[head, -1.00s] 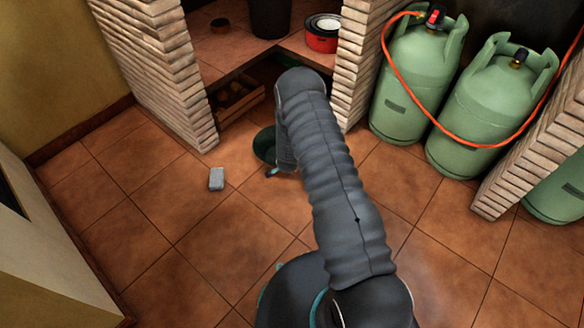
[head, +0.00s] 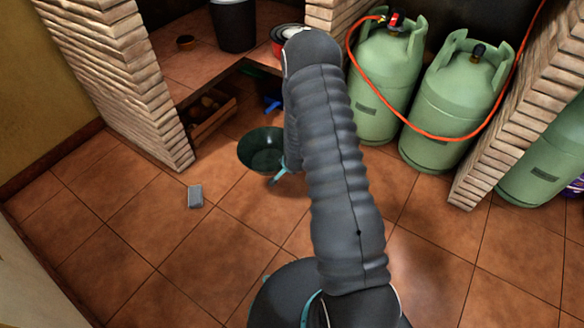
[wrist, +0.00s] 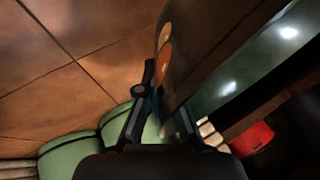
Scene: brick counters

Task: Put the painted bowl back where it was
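The painted bowl (head: 259,150) is dark green inside and hangs just left of my forearm in the head view, over the tiled floor. In the wrist view its dark outer wall (wrist: 178,75), with orange painted spots, passes between the fingers. My gripper (wrist: 164,105) is shut on the bowl's rim. In the head view only a teal part of my gripper (head: 280,175) shows beside the bowl; my arm hides the rest.
A brick counter holds a black bucket (head: 234,25), a red pot (head: 278,36) and a small brown dish (head: 185,42). Below are a wooden crate (head: 211,122) and a blue thing (head: 272,103). Green gas cylinders (head: 458,110) stand right. A grey block (head: 195,196) lies on open floor.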

